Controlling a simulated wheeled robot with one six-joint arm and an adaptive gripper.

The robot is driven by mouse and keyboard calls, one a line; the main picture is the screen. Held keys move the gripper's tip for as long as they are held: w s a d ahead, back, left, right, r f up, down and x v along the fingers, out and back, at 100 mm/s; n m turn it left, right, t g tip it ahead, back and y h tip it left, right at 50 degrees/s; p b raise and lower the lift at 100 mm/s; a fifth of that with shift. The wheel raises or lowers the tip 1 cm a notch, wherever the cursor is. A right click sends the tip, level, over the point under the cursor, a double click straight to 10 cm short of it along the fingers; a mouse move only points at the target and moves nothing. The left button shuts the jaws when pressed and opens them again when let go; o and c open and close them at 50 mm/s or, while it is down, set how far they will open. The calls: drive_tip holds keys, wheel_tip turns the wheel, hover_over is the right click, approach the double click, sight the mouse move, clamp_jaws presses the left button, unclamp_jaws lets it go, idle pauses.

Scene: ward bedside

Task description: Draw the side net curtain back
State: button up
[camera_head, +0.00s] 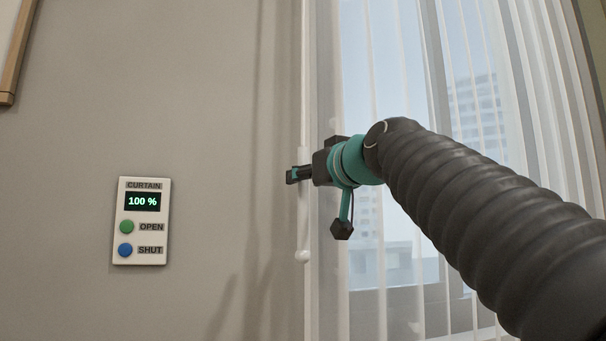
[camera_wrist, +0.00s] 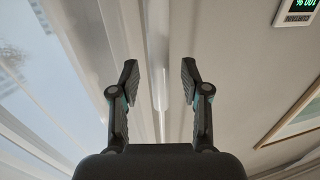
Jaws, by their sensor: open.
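The side net curtain (camera_head: 525,80) hangs in sheer white folds across the window, partly hidden behind my arm. A thin white pull rod (camera_head: 304,70) hangs at the curtain's left edge, with a thicker handle (camera_head: 303,225) at its lower end. My gripper (camera_head: 293,175) is at the upper part of this handle. In the wrist view my gripper (camera_wrist: 159,68) is open, with the rod's white handle (camera_wrist: 160,85) between its two fingers. Gaps show on both sides, so neither finger appears to touch it.
A white wall panel (camera_head: 142,221) marked CURTAIN reads 100 %, with a green OPEN button (camera_head: 127,227) and a blue SHUT button (camera_head: 125,250). A wooden frame (camera_head: 14,55) hangs at the upper left. The wall between panel and rod is clear. Window glass lies behind the net.

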drive_tip(key=shift+x, duration=1.15)
clamp_jaws()
